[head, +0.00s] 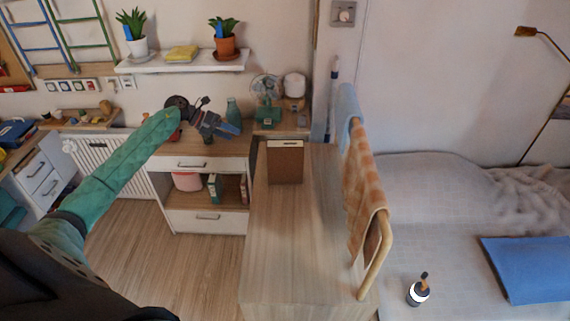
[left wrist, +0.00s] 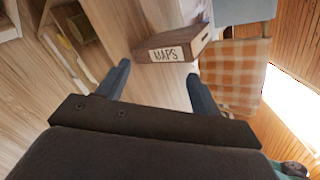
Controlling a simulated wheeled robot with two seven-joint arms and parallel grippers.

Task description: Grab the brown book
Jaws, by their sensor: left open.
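My left gripper (head: 228,129) is open and empty, above and to the left of the book in the head view. Its two dark fingers (left wrist: 159,73) stand wide apart in the left wrist view. My right gripper is not in view.
An orange checked cloth (head: 366,190) hangs over a wooden rail right of the book. A small fan (head: 266,90) and a bottle (head: 233,108) stand behind. The wooden top (head: 290,235) in front of the book is clear. A bed (head: 450,230) lies to the right.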

